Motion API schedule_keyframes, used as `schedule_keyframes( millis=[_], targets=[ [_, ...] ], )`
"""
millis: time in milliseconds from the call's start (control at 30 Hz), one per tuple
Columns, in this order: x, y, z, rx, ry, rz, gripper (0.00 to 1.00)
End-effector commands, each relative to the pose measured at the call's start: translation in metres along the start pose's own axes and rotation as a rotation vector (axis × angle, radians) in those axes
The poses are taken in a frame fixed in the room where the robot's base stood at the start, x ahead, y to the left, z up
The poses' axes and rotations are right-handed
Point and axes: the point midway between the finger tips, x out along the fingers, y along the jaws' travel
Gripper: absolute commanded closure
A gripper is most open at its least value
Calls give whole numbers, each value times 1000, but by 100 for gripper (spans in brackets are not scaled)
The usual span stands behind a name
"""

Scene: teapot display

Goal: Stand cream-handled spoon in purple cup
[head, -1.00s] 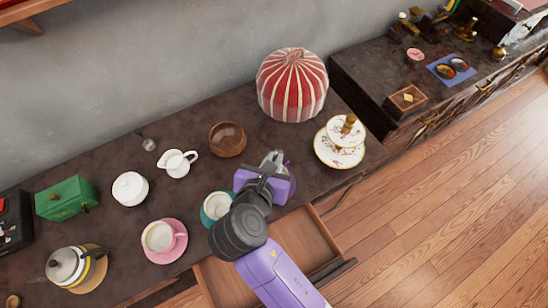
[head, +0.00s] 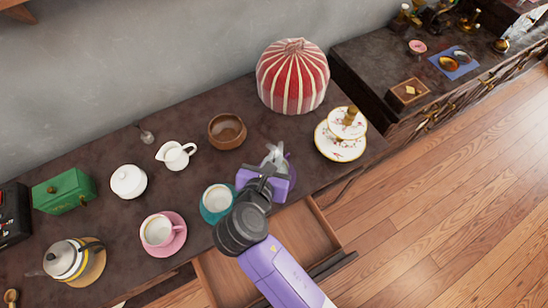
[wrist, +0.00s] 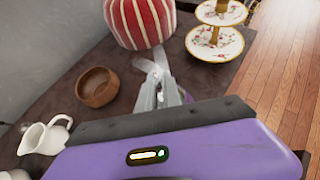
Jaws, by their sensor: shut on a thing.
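My gripper (head: 274,157) is over the right part of the dark counter, and it also shows in the wrist view (wrist: 158,82). Its fingers are shut on a thin, pale thing that I take to be the cream-handled spoon; the fingers and wrist hide most of it. A purple rim (head: 291,163) shows just right of the fingers, apparently the purple cup or its saucer. A sliver of it shows in the wrist view (wrist: 184,94). The rest is hidden behind my gripper, so I cannot tell whether the held thing is inside the cup.
A teal cup (head: 217,198) stands close left of my wrist, a pink cup (head: 158,231) farther left. A brown bowl (head: 227,131), white creamer (head: 176,155), striped cosy (head: 293,78) and tiered stand (head: 341,145) surround the gripper. An open drawer (head: 300,236) juts out below.

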Motion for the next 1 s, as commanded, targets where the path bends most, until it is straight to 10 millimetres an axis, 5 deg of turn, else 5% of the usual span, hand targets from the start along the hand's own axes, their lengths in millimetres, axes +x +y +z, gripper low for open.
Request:
schedule_keyframes(
  millis=[167,567,1000],
  targets=[
    [0,0,0,0,0,0,66],
    [-7,0,0,0,0,1,66],
    [-70,1,0,1,0,2,66]
  ],
)
